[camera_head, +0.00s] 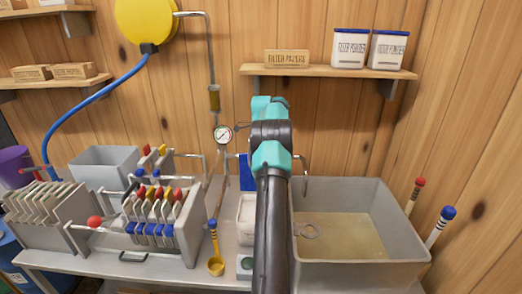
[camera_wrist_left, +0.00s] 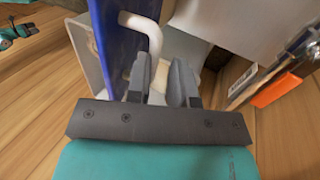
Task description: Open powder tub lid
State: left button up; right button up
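The powder tub (camera_head: 246,212) is a white box on the bench, partly hidden by my arm. Its blue lid (camera_head: 246,172) stands upright at the tub's back. In the left wrist view the lid (camera_wrist_left: 117,40) fills the upper left, with its white bar handle (camera_wrist_left: 152,35) curving down between the fingers. In the head view my arm hides these fingertips.
A grey basin (camera_head: 360,262) of amber liquid stands to the right of the tub. A filter press (camera_head: 160,215) and a yellow ladle (camera_head: 215,263) stand to the left. A gauge (camera_head: 222,134) hangs behind, and a shelf (camera_head: 330,72) holds filter powder tubs above.

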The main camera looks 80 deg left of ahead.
pick_arm(q)
jog(key=o, duration=0.4)
jog(key=f, duration=0.3)
jog(key=shift+s+d+f+h, duration=0.1)
jog(key=shift+d+h, duration=0.1)
jog(key=shift+h, duration=0.1)
notch_tip(320, 180, up, 6)
jog(key=d, duration=0.5)
jog(key=s+d+r, duration=0.1)
jog(key=d, duration=0.4)
jog(key=s+d+r, duration=0.1)
jog(key=d, duration=0.4)
jog(key=shift+d, duration=0.3)
jog(key=shift+c, duration=0.2)
